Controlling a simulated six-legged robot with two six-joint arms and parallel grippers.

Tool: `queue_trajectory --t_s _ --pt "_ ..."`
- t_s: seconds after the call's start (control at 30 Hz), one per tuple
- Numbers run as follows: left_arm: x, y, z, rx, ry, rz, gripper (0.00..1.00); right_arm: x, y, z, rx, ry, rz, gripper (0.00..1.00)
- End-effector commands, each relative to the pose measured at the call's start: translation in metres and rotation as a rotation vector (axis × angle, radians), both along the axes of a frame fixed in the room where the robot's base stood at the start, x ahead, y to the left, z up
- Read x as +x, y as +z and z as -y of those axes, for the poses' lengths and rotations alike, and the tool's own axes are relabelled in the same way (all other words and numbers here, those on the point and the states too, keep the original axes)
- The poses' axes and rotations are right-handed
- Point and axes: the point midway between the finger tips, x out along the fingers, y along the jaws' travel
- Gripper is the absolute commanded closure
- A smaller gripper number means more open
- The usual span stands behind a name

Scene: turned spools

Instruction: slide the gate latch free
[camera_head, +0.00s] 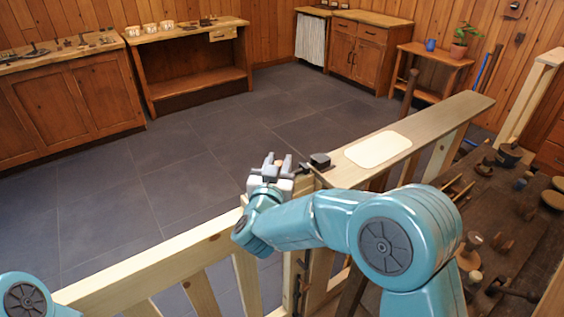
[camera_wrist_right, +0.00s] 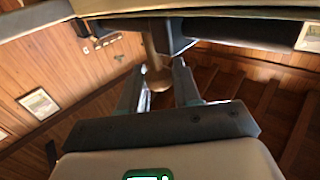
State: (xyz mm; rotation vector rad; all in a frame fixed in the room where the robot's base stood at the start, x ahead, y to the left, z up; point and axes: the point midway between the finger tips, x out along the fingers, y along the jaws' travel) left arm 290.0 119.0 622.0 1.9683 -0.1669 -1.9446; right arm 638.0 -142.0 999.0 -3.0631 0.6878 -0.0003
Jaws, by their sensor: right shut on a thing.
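My right gripper (camera_head: 277,160) is at the gate post, over the end of the pale wooden gate (camera_head: 150,262). In the right wrist view its two fingers (camera_wrist_right: 158,88) stand either side of a brown turned knob (camera_wrist_right: 155,68) with a flared end, and are shut on it. The knob's stem runs to a dark metal piece (camera_wrist_right: 172,38), which seems part of the latch. A small black block (camera_head: 320,160) sits just right of the gripper on the ledge's end. The rest of the latch is hidden. Of my left arm only a link shows, at bottom left.
A wooden ledge (camera_head: 455,112) with a pale pad (camera_head: 378,150) runs right from the gate. A dark bench (camera_head: 515,225) with several turned pieces lies at right. Beyond the gate the tiled floor (camera_head: 200,150) is clear, with cabinets (camera_head: 75,100) along the walls.

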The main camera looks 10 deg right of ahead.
Motion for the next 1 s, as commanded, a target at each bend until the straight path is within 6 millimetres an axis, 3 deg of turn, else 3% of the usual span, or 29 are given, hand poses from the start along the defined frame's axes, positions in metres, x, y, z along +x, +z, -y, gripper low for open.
queue_trajectory --t_s 0.03,0.07,0.1,0.47,0.57,1.0 --pt "0.0 0.0 0.0 0.0 0.0 0.0 0.57 0.0 -0.001 -0.004 -0.004 0.01 -0.004 0.65" --pt "0.0 0.0 0.0 0.0 0.0 0.0 0.57 0.0 -0.001 -0.004 -0.004 0.009 -0.004 0.55" --pt "0.0 0.0 0.0 0.0 0.0 0.0 0.57 0.0 -0.001 -0.003 -0.004 0.009 -0.004 0.52" --pt "0.0 -0.001 0.0 0.0 0.0 0.0 0.57 -0.006 0.0 -0.006 -0.001 0.008 -0.002 0.52" --pt "0.0 -0.004 0.0 0.0 0.0 0.0 0.57 -0.021 -0.001 -0.013 -0.001 0.009 -0.002 0.52" --pt "0.0 -0.016 0.0 0.0 0.0 0.0 0.57 -0.121 -0.001 -0.061 -0.004 0.013 -0.002 0.52"
